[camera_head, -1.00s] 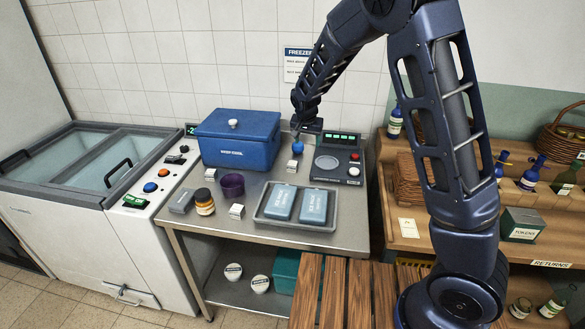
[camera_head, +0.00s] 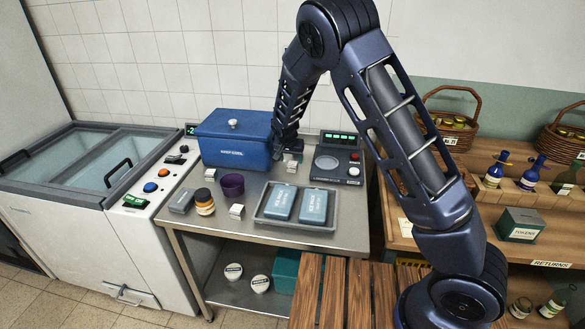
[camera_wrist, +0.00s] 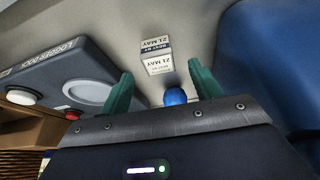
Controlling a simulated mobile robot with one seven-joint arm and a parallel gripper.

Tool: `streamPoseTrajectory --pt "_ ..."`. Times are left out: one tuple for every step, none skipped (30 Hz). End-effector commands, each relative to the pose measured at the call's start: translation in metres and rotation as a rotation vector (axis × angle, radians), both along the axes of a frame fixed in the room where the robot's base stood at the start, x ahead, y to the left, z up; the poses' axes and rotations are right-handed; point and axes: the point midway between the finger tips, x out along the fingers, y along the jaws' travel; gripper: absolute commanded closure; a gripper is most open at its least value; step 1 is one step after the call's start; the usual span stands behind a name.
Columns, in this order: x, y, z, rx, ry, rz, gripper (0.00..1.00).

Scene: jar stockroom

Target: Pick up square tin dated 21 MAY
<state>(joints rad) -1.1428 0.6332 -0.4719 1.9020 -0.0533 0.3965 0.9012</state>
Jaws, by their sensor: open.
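A small pale square tin (camera_wrist: 157,57) shows in the wrist view with 21 MAY on its labelled faces. It stands on the steel bench, beyond my fingertips and roughly between their lines. In the head view a small pale block (camera_head: 291,165) right by my gripper appears to be this tin; its label is unreadable there. My gripper (camera_wrist: 157,76) has green fingers, spread apart with nothing held between them. In the head view my gripper (camera_head: 285,151) is low over the bench, just right of the blue cooler, its fingers hard to make out.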

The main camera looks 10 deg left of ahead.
Motion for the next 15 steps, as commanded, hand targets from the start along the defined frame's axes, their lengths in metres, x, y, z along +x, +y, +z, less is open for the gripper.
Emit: streamPoseTrajectory --pt "0.002 -0.001 -0.003 -0.001 0.0 -0.001 0.36" --pt "0.003 -0.001 -0.005 -0.001 0.0 -0.001 0.36" --pt "0.005 -0.002 -0.009 -0.001 0.001 -0.003 0.36" --pt "0.007 -0.002 -0.012 -0.001 0.001 -0.003 0.36" --pt "0.008 -0.003 -0.016 -0.001 0.0 -0.003 0.36" --pt "0.011 -0.003 -0.021 -0.001 0.0 -0.003 0.36" --pt "0.012 -0.003 -0.024 -0.001 0.0 -0.003 0.36" --pt "0.014 -0.003 -0.028 -0.001 0.001 -0.003 0.36" --pt "0.016 -0.003 -0.034 -0.001 0.001 -0.002 0.36" --pt "0.017 -0.004 -0.037 -0.001 0.001 -0.002 0.36" --pt "0.019 -0.004 -0.04 -0.001 0.001 -0.003 0.36" --pt "0.02 -0.004 -0.043 0.0 0.0 -0.002 0.36" --pt "0.02 -0.003 -0.044 0.0 0.0 -0.001 0.36" --pt "0.021 -0.003 -0.045 0.0 0.0 -0.001 0.36" --pt "0.021 -0.003 -0.045 0.0 0.0 -0.001 0.36"
